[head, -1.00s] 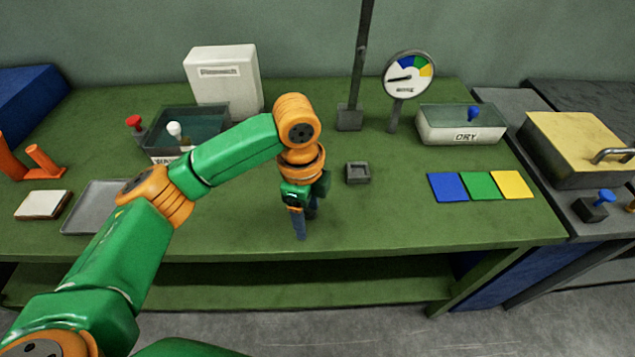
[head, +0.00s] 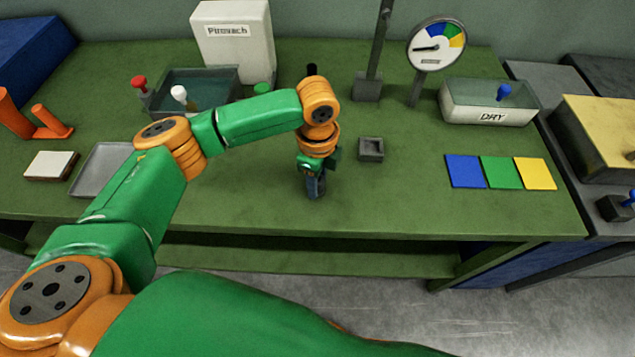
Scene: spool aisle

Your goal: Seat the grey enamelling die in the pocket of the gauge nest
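The gauge nest (head: 371,149) is a small dark grey square block with a recess in its top, on the green bench in front of the dial gauge. I see no die in its pocket. My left gripper (head: 315,190) points down over the bench, left of the nest and nearer the front edge. Its fingers are small and partly overlap, so I cannot tell how wide they are or whether they hold anything. I cannot make out the grey enamelling die. My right gripper is out of view.
A dial gauge (head: 436,45) and a dark post (head: 378,50) stand behind the nest. The DRY tray (head: 490,115) is at right, with blue, green and yellow tiles (head: 501,172) before it. A water tank (head: 200,80) and an empty grey tray (head: 98,170) lie left.

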